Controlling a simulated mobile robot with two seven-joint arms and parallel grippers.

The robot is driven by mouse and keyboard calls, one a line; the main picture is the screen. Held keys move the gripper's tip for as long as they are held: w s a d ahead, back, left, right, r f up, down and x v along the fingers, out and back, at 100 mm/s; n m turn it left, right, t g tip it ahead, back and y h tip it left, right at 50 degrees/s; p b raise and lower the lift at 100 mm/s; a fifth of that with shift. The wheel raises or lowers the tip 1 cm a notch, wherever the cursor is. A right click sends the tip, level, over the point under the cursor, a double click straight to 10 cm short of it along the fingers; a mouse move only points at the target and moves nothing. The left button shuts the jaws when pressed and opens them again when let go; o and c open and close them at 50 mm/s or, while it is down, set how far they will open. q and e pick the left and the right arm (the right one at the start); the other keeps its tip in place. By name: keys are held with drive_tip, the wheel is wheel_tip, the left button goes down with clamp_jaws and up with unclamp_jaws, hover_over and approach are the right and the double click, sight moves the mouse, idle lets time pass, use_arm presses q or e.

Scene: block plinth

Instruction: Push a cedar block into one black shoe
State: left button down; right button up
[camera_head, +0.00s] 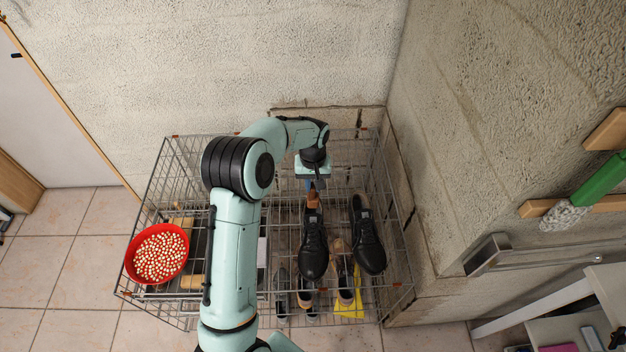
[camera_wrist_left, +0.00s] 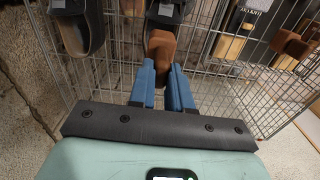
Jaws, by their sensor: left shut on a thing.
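A pair of black shoes sits on top of the wire cage in the head view. The left shoe (camera_head: 314,245) has its heel toward my left gripper (camera_head: 313,186); the right shoe (camera_head: 368,238) stands beside it. My left gripper is shut on a reddish-brown cedar block (camera_head: 313,200), at the heel opening of the left shoe. In the left wrist view the block (camera_wrist_left: 161,46) is between the blue fingers (camera_wrist_left: 162,68), its far end meeting the shoe (camera_wrist_left: 166,10); how deep it sits is hidden. The other shoe (camera_wrist_left: 82,30) is empty at its heel. My right gripper is out of view.
A red bowl of pale round pieces (camera_head: 157,253) stands on the cage's left side. More shoes and a yellow item (camera_head: 350,305) lie lower in the wire cage (camera_head: 407,290). Block walls stand close behind and right. A green-handled brush (camera_head: 597,187) hangs at right.

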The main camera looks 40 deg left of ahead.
sight(313, 201)
use_arm(q)
drive_tip(key=shift+f+b, duration=0.75)
drive_tip(key=shift+f, duration=1.45)
drive_tip(key=shift+r, duration=0.25)
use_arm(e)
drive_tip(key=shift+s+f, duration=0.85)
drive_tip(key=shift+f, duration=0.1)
use_arm(q)
drive_tip(key=shift+w, duration=0.1)
drive_tip(key=shift+f, duration=0.55)
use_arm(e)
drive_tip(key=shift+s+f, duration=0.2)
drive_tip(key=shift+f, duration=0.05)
use_arm(q)
drive_tip(key=shift+f+b, duration=0.9)
drive_tip(key=shift+f, duration=1.3)
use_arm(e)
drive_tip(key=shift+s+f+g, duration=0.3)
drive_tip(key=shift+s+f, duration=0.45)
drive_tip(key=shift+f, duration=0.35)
